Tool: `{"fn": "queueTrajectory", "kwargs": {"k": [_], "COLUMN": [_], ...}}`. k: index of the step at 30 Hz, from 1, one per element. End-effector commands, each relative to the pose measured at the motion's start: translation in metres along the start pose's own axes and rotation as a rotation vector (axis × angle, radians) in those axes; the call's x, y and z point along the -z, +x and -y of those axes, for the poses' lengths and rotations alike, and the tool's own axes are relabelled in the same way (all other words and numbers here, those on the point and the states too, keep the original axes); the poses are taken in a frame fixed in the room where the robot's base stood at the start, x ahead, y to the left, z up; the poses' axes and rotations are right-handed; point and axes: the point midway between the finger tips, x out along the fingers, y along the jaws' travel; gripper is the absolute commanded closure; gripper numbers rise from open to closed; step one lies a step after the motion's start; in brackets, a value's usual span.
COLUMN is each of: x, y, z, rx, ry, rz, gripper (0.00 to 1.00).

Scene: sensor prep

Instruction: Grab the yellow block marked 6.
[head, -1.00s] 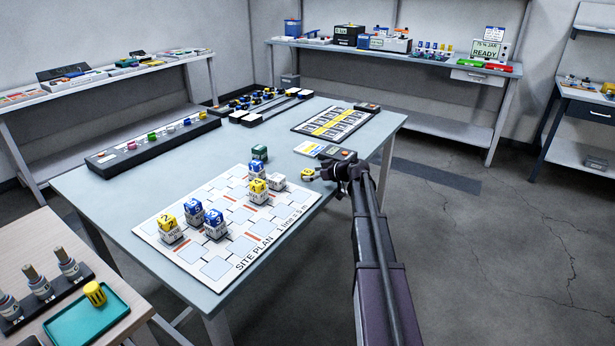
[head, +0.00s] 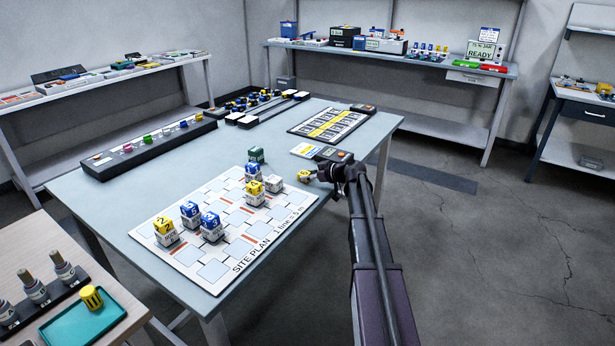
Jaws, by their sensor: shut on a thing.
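My gripper (head: 318,175) is at the right edge of the work table, at the end of my arm. It is shut on a small yellow block (head: 304,176) that pokes out at its left side. The block's marking is too small to read, and my gripper partly hides it. I cannot tell whether the block touches the table. Another yellow-topped block (head: 255,187) stands on the site plan sheet (head: 205,268), left of my gripper. A yellow-topped block marked 2 (head: 165,227) stands near the sheet's left edge.
A dark device (head: 334,154) lies just behind my gripper. The table (head: 100,190) has bare room at left; open floor lies right.

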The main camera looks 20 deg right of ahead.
Motion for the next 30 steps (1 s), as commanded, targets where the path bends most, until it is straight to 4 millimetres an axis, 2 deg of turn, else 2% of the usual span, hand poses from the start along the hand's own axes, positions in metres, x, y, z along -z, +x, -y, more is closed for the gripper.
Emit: {"fn": "queueTrajectory", "kwargs": {"k": [8, 18, 20, 30], "x": [0.011, 0.038, 0.029, 0.016], "y": [-0.005, -0.016, -0.027, -0.077], "z": [0.000, 0.000, 0.017, 0.078], "rx": [0.000, 0.000, 0.000, 0.001], "ry": [0.000, 0.000, 0.000, 0.000], "rz": [-0.001, -0.001, -0.001, -0.001], "gripper": [0.83, 0.83, 0.83, 0.83]}}
